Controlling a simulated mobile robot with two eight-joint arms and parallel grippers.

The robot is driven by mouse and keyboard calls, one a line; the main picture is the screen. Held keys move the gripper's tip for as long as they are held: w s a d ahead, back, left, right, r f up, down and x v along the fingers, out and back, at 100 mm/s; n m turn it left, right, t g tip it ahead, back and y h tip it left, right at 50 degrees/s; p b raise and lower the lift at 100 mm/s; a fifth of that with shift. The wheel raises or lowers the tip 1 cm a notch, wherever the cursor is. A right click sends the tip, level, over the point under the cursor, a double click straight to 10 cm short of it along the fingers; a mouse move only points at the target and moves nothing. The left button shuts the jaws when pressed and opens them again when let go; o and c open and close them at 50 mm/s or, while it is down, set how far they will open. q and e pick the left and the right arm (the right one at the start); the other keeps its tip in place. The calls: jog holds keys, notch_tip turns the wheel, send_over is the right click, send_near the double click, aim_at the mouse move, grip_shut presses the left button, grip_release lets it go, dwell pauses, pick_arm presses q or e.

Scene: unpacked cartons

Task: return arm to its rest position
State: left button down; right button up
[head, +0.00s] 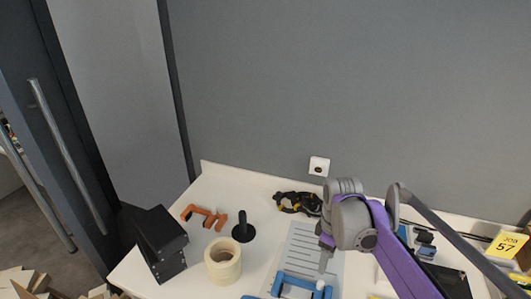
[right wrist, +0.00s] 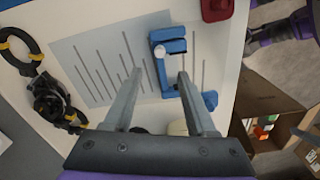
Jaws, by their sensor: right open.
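My right arm (head: 395,255) reaches in from the right over the white table (head: 190,285). My right gripper (right wrist: 160,73) is open, with its two fingers apart and nothing visibly held. In the head view its fingers are partly hidden by the wrist. A blue clamp (head: 302,286) lies on a light grey lined sheet (head: 305,245), below the gripper. In the right wrist view the blue clamp (right wrist: 172,47) shows beyond and between the fingertips; I cannot tell the exact gap. My left gripper is not in view.
A tape roll (head: 223,262), a black box (head: 160,245), an orange clamp (head: 203,216) and a black stand (head: 243,232) are on the left. Black-and-yellow items (head: 296,203) lie near the back wall. A yellow sign (head: 507,244) is at the right. The space above the table is open.

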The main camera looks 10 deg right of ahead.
jog(key=s+a+m+t+p, duration=0.2)
jog(key=s+a+m+p, duration=0.1)
jog(key=s, duration=0.4)
jog(key=s+a+m+t+p, duration=0.3)
jog(key=s+a+m+p, duration=0.1)
jog(key=s, duration=0.4)
jog(key=shift+a+m, duration=0.25)
jog(key=shift+m, duration=0.65)
jog(key=shift+s, duration=0.1)
jog(key=shift+d, duration=0.1)
